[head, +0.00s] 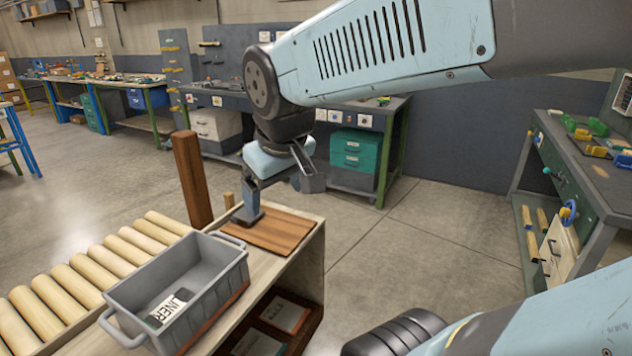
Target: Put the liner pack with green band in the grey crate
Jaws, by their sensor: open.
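The grey crate (220,294) stands at the near end of the wooden bench in the head view, open at the top, with a handle at each end. A liner pack (172,309) lies inside on the crate floor, its white label reading "LINER" with a dark part beside it. I cannot make out a green band on it. My gripper (281,204) is open and appears empty, with its fingers apart above or near the brown wooden board behind the crate. Its exact height over the board is hard to tell.
The brown board (273,232) lies on the bench beyond the crate. A tall brown post (192,180) and a short wooden peg (229,200) stand near it. Pale wooden rollers (86,277) lie left of the crate. A tool bench (577,178) stands right; the floor between is clear.

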